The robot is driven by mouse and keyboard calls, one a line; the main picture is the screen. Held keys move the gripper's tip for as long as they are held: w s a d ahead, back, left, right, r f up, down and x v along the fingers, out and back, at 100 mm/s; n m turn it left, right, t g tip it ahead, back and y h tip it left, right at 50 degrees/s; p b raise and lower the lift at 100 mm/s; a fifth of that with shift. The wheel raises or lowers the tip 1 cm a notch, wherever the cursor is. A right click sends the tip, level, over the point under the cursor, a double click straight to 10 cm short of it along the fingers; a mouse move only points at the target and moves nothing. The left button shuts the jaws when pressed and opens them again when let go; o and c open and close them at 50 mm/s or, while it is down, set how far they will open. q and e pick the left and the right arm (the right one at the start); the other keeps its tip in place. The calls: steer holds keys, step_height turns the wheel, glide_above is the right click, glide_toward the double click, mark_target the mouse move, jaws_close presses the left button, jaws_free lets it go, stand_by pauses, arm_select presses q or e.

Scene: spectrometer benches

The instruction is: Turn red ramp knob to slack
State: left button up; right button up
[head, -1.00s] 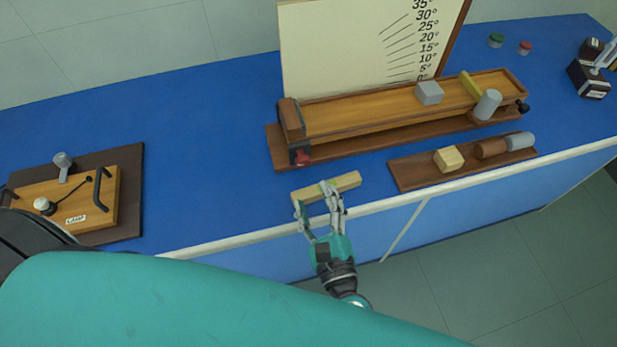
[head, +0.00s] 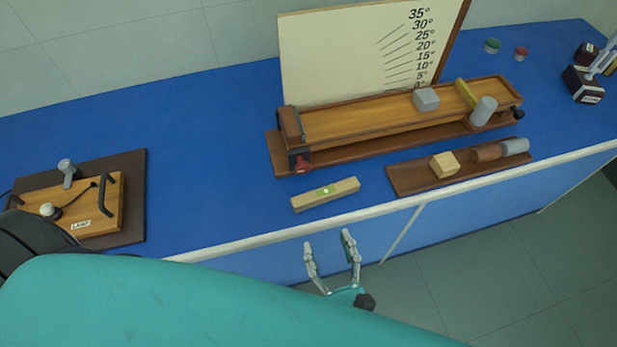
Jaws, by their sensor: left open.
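The red ramp knob (head: 302,164) sits low at the left end of the wooden ramp (head: 400,119), below its dark hinge block. The ramp lies about flat, near the 0° end of the angle board (head: 350,55). My left gripper (head: 331,241) is open and empty in front of the bench's front edge, below and apart from the knob. A wooden spirit level (head: 326,194) with a green vial lies on the bench between the knob and the front edge. My right gripper is not in view.
A board (head: 411,181) with several blocks lies right of the level. A lamp panel (head: 105,215) is at the left. Blue bench top is clear between.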

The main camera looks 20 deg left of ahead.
mark_target(303, 171)
arm_select(q)
steer(key=shift+m, duration=0.3)
steer(key=p+x, duration=0.4)
steer(key=x, duration=1.3)
steer(key=shift+c, duration=0.2)
jaws_close()
steer(key=n+b, duration=0.1)
steer(key=n, duration=0.2)
steer(key=n+b, duration=0.2)
steer(key=n, duration=0.1)
steer(key=shift+a+f, duration=0.1)
steer(key=shift+f, duration=0.1)
steer(key=shift+r+n+b, duration=0.1)
steer(key=shift+n+b, duration=1.45)
steer(key=shift+n, duration=0.35)
steer(key=shift+r, duration=0.1)
